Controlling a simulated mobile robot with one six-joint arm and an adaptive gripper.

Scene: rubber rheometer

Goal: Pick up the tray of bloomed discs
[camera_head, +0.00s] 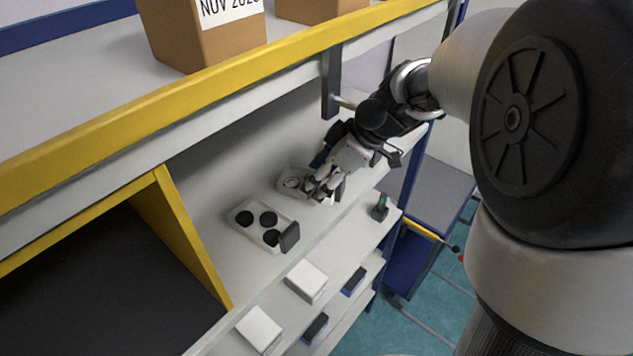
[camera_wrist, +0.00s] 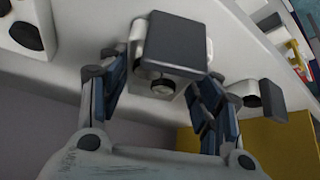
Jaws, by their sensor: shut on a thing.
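The tray of bloomed discs (camera_head: 287,196) is a small white tray on the upper white shelf; a greyish, pale-ringed disc shows in it. My gripper (camera_head: 322,187) is at its right end and shut on it, hiding much of that end. In the wrist view my gripper's (camera_wrist: 163,75) fingers stand on both sides of the tray (camera_wrist: 138,38), whose dark upright plate (camera_wrist: 178,43) faces the camera. The exact contact is hard to make out. I cannot tell whether the tray is clear of the shelf.
A similar white tray (camera_head: 243,237) with several black discs stands close to the left. A small dark device with a green light (camera_head: 381,207) is at the right. A yellow-edged shelf (camera_head: 200,72) with cardboard boxes (camera_head: 205,40) overhangs. White boxes (camera_head: 306,281) sit lower down.

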